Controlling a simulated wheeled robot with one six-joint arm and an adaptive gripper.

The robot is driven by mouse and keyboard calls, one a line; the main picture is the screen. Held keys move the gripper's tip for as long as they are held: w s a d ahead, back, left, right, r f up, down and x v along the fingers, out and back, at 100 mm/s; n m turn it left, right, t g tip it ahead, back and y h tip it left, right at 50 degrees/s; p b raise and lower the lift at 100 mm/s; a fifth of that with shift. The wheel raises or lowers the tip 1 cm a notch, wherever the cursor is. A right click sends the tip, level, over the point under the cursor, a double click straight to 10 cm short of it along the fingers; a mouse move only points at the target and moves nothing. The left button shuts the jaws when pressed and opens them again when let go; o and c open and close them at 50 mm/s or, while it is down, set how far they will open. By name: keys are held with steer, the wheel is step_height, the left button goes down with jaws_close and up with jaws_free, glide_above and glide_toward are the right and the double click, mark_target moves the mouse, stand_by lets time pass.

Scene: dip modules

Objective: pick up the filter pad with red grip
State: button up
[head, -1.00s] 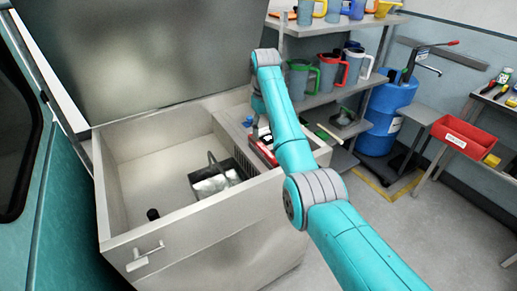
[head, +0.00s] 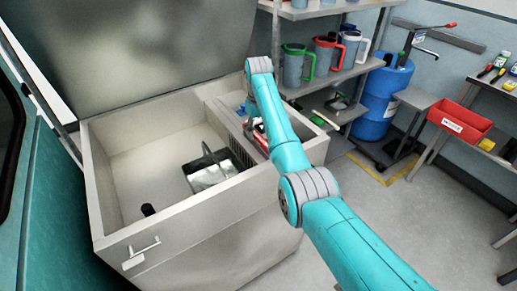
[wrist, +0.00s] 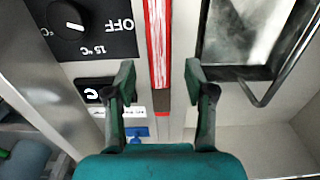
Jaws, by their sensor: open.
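A narrow strip with red edges and a pale middle (wrist: 158,42), which looks like the filter pad with red grip seen nearly edge-on, runs down the upper middle of the wrist view. A dark grey end with a red line sits below it. In the head view, a red and white piece of it (head: 259,140) shows beside my arm, on the chest's right-hand ledge. My gripper (wrist: 160,78) is open, one finger on each side of the strip's line, with gaps on both sides. I cannot tell its height above the strip. The head view mostly hides the gripper behind my arm.
The open chest (head: 165,222) holds a metal basket with a handle (head: 207,173) and a small black cylinder (head: 148,210). A control panel with a dial (wrist: 68,20) and a small blue object (wrist: 137,132) lie left of the strip. Shelves with jugs (head: 294,64) stand behind.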

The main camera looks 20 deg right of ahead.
mark_target(258, 136)
step_height(258, 136, down, 3)
steer(key=shift+s+f, duration=0.15)
jaws_close()
